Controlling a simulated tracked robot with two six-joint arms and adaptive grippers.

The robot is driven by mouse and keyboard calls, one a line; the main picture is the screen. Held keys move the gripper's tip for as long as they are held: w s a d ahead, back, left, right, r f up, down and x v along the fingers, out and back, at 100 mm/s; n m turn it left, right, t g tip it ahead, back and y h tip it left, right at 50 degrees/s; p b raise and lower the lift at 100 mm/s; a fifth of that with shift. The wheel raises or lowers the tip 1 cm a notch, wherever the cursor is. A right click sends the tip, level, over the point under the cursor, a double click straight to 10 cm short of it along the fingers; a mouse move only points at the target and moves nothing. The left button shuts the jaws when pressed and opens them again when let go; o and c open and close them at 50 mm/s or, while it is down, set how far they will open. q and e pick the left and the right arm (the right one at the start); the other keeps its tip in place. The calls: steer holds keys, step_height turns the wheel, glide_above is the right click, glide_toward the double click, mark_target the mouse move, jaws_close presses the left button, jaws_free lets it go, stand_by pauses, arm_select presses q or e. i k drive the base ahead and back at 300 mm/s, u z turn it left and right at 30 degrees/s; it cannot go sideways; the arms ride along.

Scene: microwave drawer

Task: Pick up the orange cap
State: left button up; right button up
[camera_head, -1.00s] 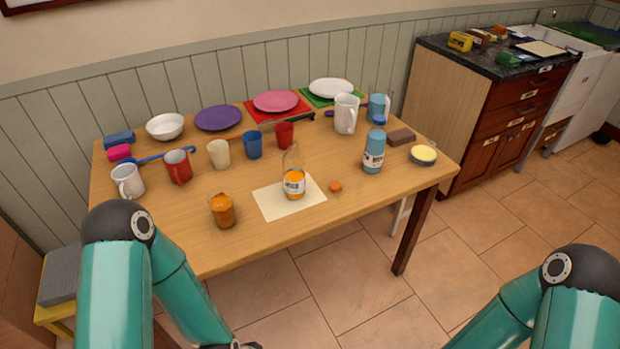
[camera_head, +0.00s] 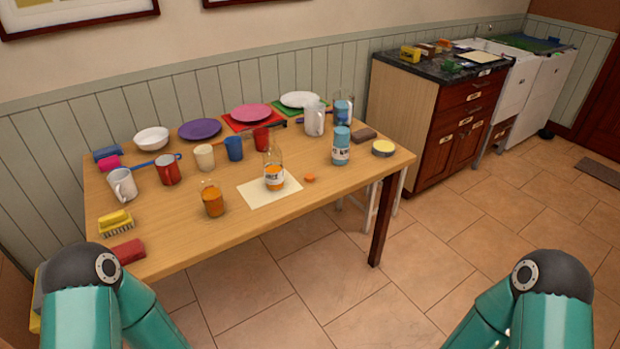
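The small orange cap (camera_head: 309,178) lies on the wooden table (camera_head: 330,190), near its front edge. It is just right of a cream sheet (camera_head: 262,195) on which a clear bottle (camera_head: 274,172) with orange contents and a white label stands upright. Nothing touches the cap.
A glass of orange drink (camera_head: 212,200) stands left of the sheet. A blue bottle (camera_head: 341,147) and a yellow-topped tin (camera_head: 383,148) stand to the right. A brush (camera_head: 115,224) and red block (camera_head: 129,251) lie at the front left. Open floor lies right of the table.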

mark_target(309, 177)
steer(key=z, duration=0.25)
steer(key=i, duration=1.3)
steer(key=z, duration=0.3)
